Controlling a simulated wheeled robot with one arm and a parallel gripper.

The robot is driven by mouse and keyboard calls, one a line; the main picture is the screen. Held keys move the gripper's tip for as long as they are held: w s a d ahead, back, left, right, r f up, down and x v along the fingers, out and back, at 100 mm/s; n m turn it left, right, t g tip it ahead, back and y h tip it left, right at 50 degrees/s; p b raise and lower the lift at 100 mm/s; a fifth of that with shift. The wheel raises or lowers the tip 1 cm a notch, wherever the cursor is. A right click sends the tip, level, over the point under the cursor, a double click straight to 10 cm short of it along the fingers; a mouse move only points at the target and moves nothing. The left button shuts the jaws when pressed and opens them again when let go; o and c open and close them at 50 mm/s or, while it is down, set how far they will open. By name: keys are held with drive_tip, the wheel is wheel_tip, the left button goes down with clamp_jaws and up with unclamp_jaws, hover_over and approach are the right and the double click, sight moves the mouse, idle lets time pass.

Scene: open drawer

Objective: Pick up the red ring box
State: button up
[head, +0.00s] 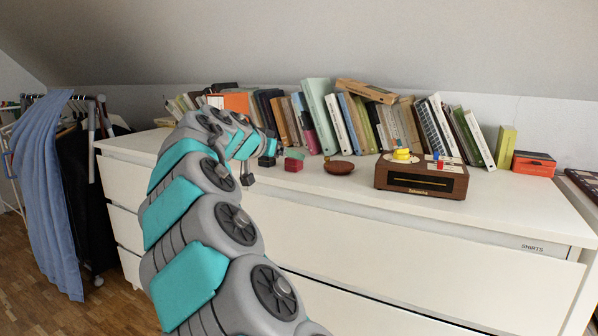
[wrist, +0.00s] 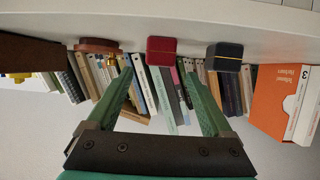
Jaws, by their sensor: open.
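The red ring box (head: 293,165) stands shut on the white dresser top, in front of the row of books. In the wrist view, which shows the scene upside down, the red ring box (wrist: 161,50) is near the middle, just beyond the fingertips. My gripper (wrist: 159,76) is open and empty, with its two green fingers spread to either side of the box's line. The fingers appear apart from the box. A dark ring box (wrist: 224,56) stands beside the red one; it shows in the head view (head: 266,161) to the left, close to my gripper.
A reddish-brown dish (head: 339,168) lies right of the red box. A brown radio-like box (head: 420,178) with small coloured items on top stands farther right. A row of books (head: 345,122) runs behind. The front strip of the dresser top (head: 330,187) is clear.

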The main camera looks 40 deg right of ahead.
drive_tip(key=x, duration=0.8)
drive_tip(key=shift+f, duration=0.15)
drive_tip(key=shift+c, duration=0.3)
clamp_jaws()
